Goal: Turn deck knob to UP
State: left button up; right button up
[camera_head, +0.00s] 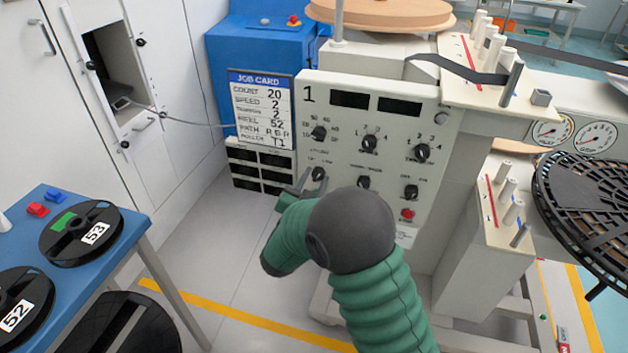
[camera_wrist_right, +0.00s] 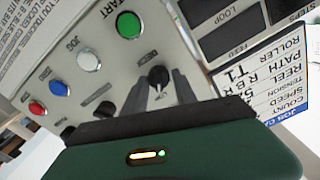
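The control panel (camera_head: 352,130) is a pale upright face marked 1 with several black knobs. A small black knob (camera_head: 318,173) sits at its lower left; the lettering above it is too small to read surely. My right gripper (camera_head: 304,181) is at this knob. In the right wrist view the same knob (camera_wrist_right: 158,76) shows between the tips of my right gripper (camera_wrist_right: 160,84). The two fingers stand apart, with a gap visible at each side of the knob. Whether a finger touches it is not clear. My left gripper is not in view.
A job card (camera_head: 262,108) stands left of the panel. Green (camera_wrist_right: 129,25), white (camera_wrist_right: 89,60), red and blue buttons lie near the gripper. A red button (camera_head: 408,213) is low on the panel. A blue table (camera_head: 130,228) with black reels is at left.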

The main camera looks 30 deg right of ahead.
jog(key=shift+d, duration=0.15)
grip_shut()
jog(key=shift+r, duration=0.1)
jog(key=shift+r+n+p, duration=0.15)
jog(key=shift+n+p, duration=0.25)
jog(key=shift+p, duration=0.2)
jog(key=n+p, duration=0.8)
jog(key=p, duration=0.1)
jog(key=shift+w+r, duration=0.15)
jog(key=shift+f+n+p, duration=0.25)
jog(key=shift+n+p, duration=1.3)
jog(key=shift+n, duration=0.05)
